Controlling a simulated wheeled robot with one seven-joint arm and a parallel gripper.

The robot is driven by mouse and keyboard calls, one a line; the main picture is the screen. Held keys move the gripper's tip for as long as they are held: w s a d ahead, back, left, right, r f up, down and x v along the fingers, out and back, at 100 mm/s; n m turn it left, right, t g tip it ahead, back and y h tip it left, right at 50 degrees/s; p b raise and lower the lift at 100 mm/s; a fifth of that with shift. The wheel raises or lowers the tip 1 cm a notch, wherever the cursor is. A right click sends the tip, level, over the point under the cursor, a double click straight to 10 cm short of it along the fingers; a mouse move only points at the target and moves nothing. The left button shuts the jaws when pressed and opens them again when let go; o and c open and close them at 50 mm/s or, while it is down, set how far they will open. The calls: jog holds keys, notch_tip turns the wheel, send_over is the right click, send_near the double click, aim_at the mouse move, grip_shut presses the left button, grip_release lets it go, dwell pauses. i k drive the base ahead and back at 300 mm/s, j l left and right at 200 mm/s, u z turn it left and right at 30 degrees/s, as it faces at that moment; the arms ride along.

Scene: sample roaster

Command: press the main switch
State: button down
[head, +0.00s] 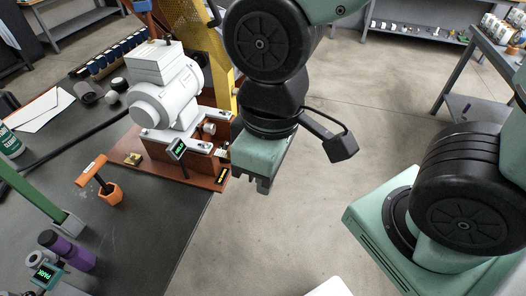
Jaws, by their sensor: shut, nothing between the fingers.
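The sample roaster, a white drum machine (165,95), stands on a reddish-brown wooden base (165,168) on the dark bench. A small display with green text (179,149) and a small label with yellow marks (222,174) sit at the front of the base. I cannot make out which small part is the main switch. My gripper (263,187) points down just right of the base's front corner, past the bench edge. Its fingers are shut and empty. From this view I cannot tell its height relative to the base, and my arm hides part of the roaster's right side.
A yellow frame (205,45) stands behind the roaster.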

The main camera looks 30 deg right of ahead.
aim_at(226, 144)
jog(key=i+l+u, duration=0.3)
jog(key=l, duration=0.3)
jog(key=i+l+u, duration=0.2)
jog(key=i+j+z, duration=0.2)
jog(key=l, duration=0.1)
